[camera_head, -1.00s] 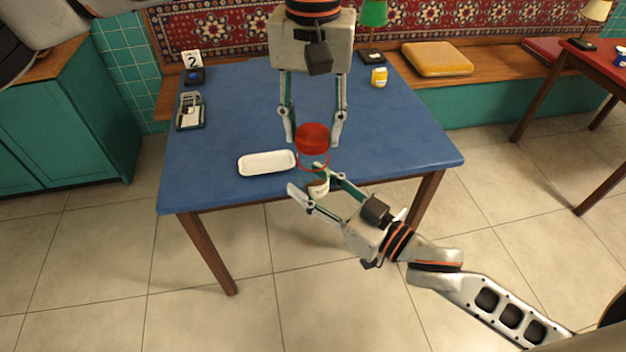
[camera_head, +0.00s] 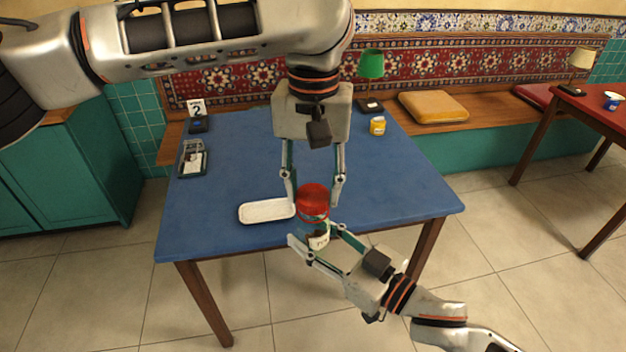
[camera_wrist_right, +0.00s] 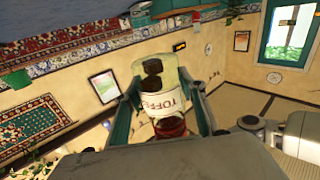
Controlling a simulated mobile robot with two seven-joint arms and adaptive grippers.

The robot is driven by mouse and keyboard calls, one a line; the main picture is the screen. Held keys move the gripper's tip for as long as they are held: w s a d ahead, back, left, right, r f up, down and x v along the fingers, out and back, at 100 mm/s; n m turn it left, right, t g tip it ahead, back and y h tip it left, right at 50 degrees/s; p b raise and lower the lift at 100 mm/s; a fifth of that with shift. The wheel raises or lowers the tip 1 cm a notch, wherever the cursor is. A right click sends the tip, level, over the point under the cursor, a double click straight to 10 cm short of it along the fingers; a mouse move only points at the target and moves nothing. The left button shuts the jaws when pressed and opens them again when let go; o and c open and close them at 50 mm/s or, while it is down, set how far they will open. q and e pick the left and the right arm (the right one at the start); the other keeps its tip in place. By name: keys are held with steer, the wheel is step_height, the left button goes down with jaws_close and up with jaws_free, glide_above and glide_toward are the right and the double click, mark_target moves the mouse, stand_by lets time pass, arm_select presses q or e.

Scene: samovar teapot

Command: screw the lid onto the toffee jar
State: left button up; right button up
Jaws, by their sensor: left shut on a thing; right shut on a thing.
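The toffee jar (camera_head: 318,240) is clear with a pale label and sits between the fingertips of my right gripper (camera_head: 314,235), just off the table's front edge. In the right wrist view the jar (camera_wrist_right: 165,98) shows its label and dark toffees, between the two green fingers. My left gripper (camera_head: 315,203) points down from above and is shut on the red lid (camera_head: 313,193). The lid is right over the jar's mouth; I cannot tell whether it touches or is seated. Dark red shows at the jar's lower end in the wrist view.
A white tray (camera_head: 266,211) lies on the blue table (camera_head: 230,170) just left of the lid. A yellow jar (camera_head: 377,126), a green lamp (camera_head: 371,65), a number card (camera_head: 197,107) and a small device (camera_head: 192,160) stand farther back. The table's middle is clear.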

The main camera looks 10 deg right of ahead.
arm_select(q)
steer(key=shift+f, duration=0.5)
stand_by(0.7)
